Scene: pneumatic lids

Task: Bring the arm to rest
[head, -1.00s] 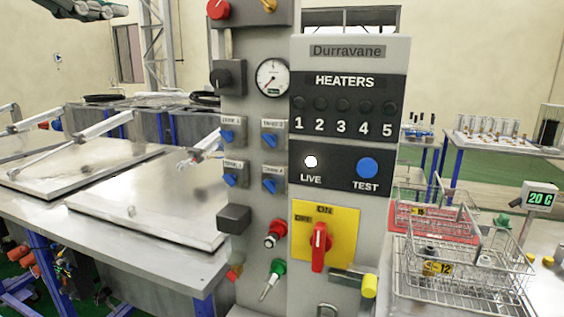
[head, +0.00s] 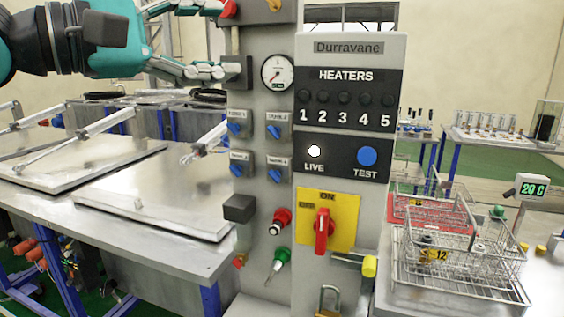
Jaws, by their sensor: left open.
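My left gripper (head: 226,40) is in the head view at the upper left, its teal arm coming in from the left edge. Its two fingers are spread apart, one above the other, with nothing between them. The upper fingertip is by the red knob (head: 229,9) at the top of the grey control panel (head: 386,48). The lower fingertip overlaps the black knob (head: 241,73) left of the pressure gauge (head: 277,73). I cannot tell whether either finger touches a knob. My right gripper is not in view.
Flat metal lids (head: 150,196) on a bench lie left of the panel. The panel carries blue valves, a red switch (head: 322,231) on yellow and a padlock (head: 328,302). Wire baskets (head: 456,262) stand at the right.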

